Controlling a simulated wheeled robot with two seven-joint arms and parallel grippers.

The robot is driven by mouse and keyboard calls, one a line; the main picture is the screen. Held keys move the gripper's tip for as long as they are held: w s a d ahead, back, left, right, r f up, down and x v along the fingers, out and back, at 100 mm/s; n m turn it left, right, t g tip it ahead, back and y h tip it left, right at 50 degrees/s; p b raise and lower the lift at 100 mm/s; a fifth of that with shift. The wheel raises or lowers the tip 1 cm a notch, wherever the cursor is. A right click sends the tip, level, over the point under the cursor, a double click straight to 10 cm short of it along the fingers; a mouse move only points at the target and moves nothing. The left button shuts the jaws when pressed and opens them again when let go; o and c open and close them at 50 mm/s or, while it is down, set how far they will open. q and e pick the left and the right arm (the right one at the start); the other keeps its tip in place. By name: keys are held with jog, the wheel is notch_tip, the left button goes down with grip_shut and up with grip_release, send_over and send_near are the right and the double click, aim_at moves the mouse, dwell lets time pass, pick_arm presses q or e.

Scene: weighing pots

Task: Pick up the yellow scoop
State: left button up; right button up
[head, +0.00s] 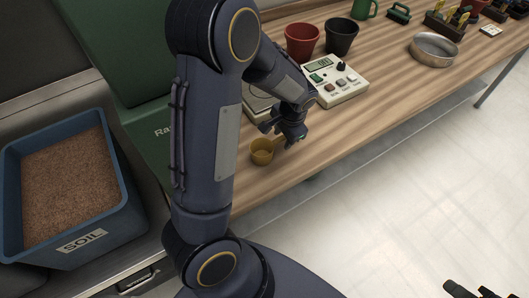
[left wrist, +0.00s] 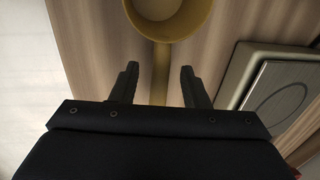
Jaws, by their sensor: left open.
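The yellow scoop (head: 262,152) lies on the wooden table near its front edge. Its round cup faces up. My left gripper (head: 291,138) is beside the cup, low over the table, at the scoop's handle. In the left wrist view the scoop's cup (left wrist: 167,14) shows at the top, and its handle runs down between the two open fingers of my left gripper (left wrist: 160,84). The fingers appear apart from the handle on both sides. Dark tips of my right gripper (head: 470,290) show at the bottom right edge; their opening is unclear.
A scale (head: 341,88) with a display stands behind the gripper; its metal plate (left wrist: 284,110) is at the right in the wrist view. A red pot (head: 302,38), a black pot (head: 341,36) and a metal bowl (head: 434,49) stand farther back. A blue soil bin (head: 84,243) is at left.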

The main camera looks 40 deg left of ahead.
aim_at(283, 136)
pick_arm(q)
jog(key=shift+w+a+f, duration=0.1)
jog(key=shift+f, duration=0.7)
jog(key=shift+c, duration=0.3)
grip_shut()
jog(key=shift+r, duration=0.15)
notch_tip(283, 136, up, 10)
jog(key=shift+f, duration=0.1)
